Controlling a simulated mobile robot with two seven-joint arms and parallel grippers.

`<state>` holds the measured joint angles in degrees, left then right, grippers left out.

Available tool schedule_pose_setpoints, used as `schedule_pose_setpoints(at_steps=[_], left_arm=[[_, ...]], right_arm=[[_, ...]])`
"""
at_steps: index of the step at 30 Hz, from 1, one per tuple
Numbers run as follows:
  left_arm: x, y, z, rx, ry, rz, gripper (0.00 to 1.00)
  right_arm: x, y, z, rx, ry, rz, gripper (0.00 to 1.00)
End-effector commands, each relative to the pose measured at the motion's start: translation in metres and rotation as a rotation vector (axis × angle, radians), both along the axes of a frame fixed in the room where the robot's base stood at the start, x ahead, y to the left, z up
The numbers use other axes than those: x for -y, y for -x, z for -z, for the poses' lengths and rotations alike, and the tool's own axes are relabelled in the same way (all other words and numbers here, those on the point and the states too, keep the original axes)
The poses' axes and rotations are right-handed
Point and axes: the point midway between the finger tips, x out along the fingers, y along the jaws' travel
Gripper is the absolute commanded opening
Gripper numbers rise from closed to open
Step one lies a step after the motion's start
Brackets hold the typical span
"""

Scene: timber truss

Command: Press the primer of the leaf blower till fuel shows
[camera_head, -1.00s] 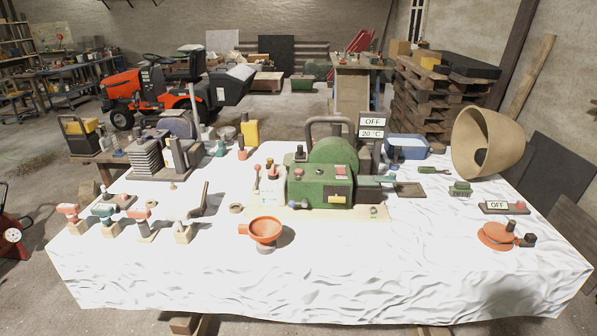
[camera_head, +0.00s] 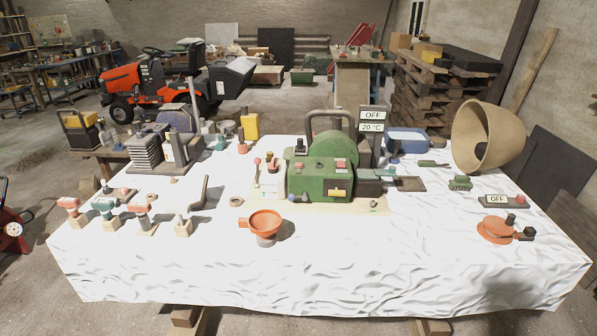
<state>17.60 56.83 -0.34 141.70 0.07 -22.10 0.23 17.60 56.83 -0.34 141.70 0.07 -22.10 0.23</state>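A green machine with a rounded housing (camera_head: 334,146) and a dark loop handle stands on a pale board in the middle of the white-covered table; it looks like the leaf blower. A red button (camera_head: 340,166) and a yellow label show on its box-shaped front part. A whitish container (camera_head: 270,182) with a red cap stands at its left side. I cannot tell for certain which part is the primer, and no fuel can be made out. Neither of my grippers is in view.
An orange funnel-like cup (camera_head: 265,223) stands in front of the machine. Small tools on wooden blocks (camera_head: 145,218) line the left. A large tan cone (camera_head: 487,137) and an orange disc (camera_head: 495,230) are at the right. The table's front strip is clear.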

Motion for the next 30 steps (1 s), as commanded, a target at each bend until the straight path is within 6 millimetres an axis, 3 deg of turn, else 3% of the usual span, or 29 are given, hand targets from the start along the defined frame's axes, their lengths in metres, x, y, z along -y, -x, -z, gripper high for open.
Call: schedule_pose_setpoints(at_steps=[12,13,15,17,30], left_arm=[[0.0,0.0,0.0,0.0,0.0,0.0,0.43],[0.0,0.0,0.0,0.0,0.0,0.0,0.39],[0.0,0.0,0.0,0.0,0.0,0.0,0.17],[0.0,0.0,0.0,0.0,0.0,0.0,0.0],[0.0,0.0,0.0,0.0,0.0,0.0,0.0]], right_arm=[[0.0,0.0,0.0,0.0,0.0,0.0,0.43],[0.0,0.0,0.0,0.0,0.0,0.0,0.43],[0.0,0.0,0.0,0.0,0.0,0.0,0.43],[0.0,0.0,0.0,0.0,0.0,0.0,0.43],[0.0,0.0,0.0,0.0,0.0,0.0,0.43]])
